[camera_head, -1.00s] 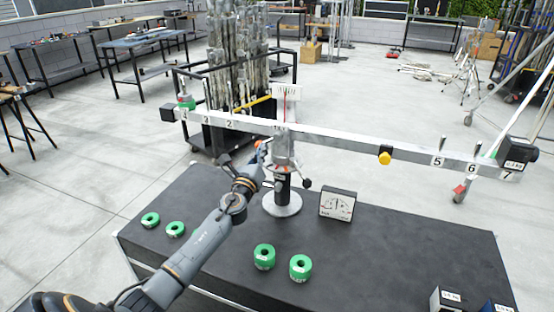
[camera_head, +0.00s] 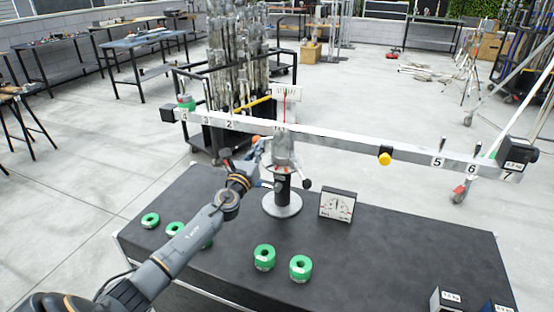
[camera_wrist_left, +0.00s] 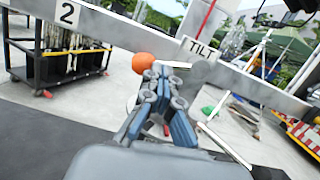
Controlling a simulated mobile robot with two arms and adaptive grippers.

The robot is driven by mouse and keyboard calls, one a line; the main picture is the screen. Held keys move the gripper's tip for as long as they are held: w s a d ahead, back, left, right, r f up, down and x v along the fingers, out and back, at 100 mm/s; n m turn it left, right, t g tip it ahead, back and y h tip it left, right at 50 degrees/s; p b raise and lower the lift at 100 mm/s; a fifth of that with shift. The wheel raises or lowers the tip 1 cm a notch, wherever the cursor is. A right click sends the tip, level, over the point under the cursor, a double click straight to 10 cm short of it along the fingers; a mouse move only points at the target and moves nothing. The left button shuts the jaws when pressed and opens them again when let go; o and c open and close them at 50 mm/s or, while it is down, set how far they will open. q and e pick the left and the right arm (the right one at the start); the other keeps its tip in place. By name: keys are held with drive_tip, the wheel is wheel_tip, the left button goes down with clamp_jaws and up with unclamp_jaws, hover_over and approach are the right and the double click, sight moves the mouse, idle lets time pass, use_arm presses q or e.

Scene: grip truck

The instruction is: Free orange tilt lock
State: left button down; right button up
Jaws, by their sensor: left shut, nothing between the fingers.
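The orange tilt lock knob (camera_head: 256,139) sits on the left side of the balance post, just under the long grey beam (camera_head: 345,139). In the left wrist view the knob (camera_wrist_left: 143,62) is a round orange ball next to a white TILT label (camera_wrist_left: 201,48). My left gripper (camera_head: 257,156) is close in front of the post, near the knob. In the left wrist view its fingers (camera_wrist_left: 163,78) are shut and empty, with the tips just right of and below the knob in the picture. Whether they touch it I cannot tell. My right gripper is not in view.
The post stands on a round base (camera_head: 282,204) on a black table (camera_head: 390,255). Green ring weights (camera_head: 264,257) lie on the table, some beside my arm. A yellow slider (camera_head: 385,158) hangs on the beam.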

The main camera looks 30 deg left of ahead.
use_arm(q)
drive_tip(key=shift+r+m, duration=0.1)
drive_tip(key=shift+m, duration=0.2)
drive_tip(key=v, duration=1.2)
drive_tip(key=shift+a, duration=0.1)
idle(0.4)
